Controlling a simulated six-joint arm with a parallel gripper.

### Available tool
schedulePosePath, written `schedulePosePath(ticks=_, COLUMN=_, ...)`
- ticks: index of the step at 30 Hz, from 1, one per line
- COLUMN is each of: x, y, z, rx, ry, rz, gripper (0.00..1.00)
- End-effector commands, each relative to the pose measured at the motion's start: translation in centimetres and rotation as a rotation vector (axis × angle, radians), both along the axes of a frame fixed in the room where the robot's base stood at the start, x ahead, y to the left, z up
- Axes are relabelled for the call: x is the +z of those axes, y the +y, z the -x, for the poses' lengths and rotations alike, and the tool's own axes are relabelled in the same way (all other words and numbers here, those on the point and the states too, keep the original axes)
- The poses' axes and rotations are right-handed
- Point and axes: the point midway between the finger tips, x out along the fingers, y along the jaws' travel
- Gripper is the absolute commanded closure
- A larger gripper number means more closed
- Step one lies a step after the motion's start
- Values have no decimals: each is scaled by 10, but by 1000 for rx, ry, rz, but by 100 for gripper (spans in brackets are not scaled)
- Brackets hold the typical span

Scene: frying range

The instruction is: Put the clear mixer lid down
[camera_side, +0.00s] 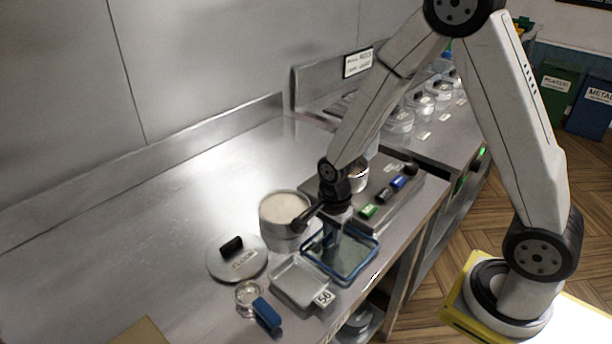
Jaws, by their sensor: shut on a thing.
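The clear mixer lid (345,262) appears to be the see-through square piece with a blue rim, near the front edge of the steel counter. My gripper (334,232) points down over its back left part and appears shut on it. The fingertips and the exact grip are hard to make out. I cannot tell whether the lid touches the counter or is held just above it.
A small metal tray (296,284) and a blue-handled cup (266,312) lie in front. Coloured markers (397,183) lie behind. The left counter is mostly clear.

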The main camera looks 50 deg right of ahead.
Motion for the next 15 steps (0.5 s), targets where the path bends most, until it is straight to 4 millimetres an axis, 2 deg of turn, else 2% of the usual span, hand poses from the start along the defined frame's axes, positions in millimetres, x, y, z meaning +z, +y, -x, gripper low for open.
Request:
schedulePosePath(ticks=11, x=-3, y=0, z=0, rx=0, ry=-1, rz=0, gripper=100)
schedulePosePath(ticks=12, x=-3, y=0, z=0, rx=0, ry=-2, rz=0, gripper=71)
schedulePosePath(ticks=15, x=-3, y=0, z=0, rx=0, ry=-2, rz=0, gripper=42)
